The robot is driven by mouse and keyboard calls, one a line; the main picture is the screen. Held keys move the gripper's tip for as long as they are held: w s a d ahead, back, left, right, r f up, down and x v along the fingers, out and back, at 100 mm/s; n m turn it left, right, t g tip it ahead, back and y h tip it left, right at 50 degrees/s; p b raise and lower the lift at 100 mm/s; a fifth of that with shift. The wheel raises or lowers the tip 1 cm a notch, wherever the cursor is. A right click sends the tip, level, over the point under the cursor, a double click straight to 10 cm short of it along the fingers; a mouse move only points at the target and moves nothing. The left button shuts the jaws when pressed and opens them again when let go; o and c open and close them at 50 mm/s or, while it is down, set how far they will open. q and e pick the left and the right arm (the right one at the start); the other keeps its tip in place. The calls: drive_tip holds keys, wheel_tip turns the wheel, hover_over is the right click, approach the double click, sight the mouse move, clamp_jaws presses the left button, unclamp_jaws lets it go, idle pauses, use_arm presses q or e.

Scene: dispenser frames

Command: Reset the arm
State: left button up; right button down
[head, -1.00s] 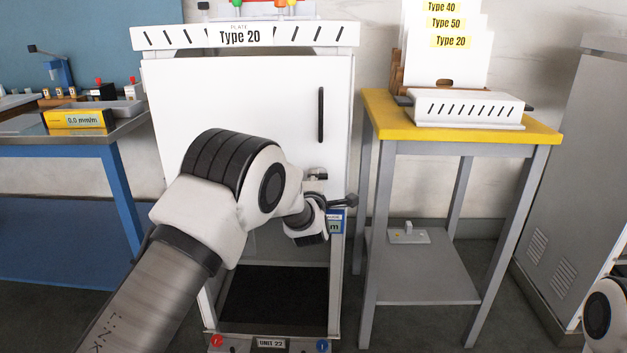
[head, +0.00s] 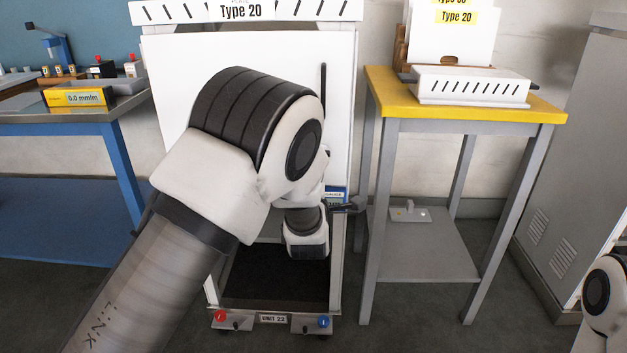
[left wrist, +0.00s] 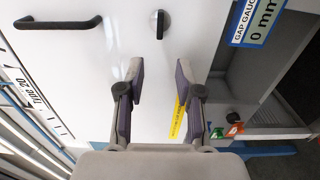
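My left arm reaches in front of a white dispenser (head: 172,85) marked Type 20. Its wrist hangs before the lower door, and the arm hides much of the door and most of the gripper in the head view. That view shows the black door handle (left wrist: 57,23) at upper left and a dark knob (left wrist: 160,24) beyond the fingertips. My right gripper is not in view; only part of my right arm shows at the right edge.
A yellow-topped stand (head: 545,112) holding a slotted white box (head: 470,86) is right of the dispenser. A grey cabinet (head: 570,170) stands farther right, a blue-legged bench (head: 122,185) at left. A gap gauge label (left wrist: 258,20) sits near the dispenser's open lower bay (head: 275,280).

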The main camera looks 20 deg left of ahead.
use_arm(q)
drive_tip(key=shift+v, duration=0.95)
drive_tip(key=s+a+f+g, duration=0.2)
drive_tip(key=s+f, duration=0.1)
drive_tip(key=f, duration=0.6)
drive_tip(key=s+a+f+g, duration=0.2)
drive_tip(key=s+a+f, duration=0.15)
drive_tip(key=f, duration=0.65)
drive_tip(key=s+a+f+m+g+h, duration=0.15)
drive_tip(key=s+f+m+g, duration=0.45)
drive_tip(key=s+f, duration=1)
drive_tip(key=s+d+f+m+g+h, duration=0.15)
drive_tip(key=s+m+g, duration=0.25)
drive_tip(key=s+m, duration=0.55)
drive_tip(key=s+d+f+m+g+h, duration=0.15)
drive_tip(key=s+m+g, duration=0.35)
drive_tip(key=s, duration=0.7)
wheel_tip(320, 180, up, 24)
drive_tip(key=t+p, duration=0.1)
drive_tip(key=p, duration=2.2)
drive_tip(key=shift+d+t, duration=0.3)
drive_tip(key=shift+d, duration=0.15)
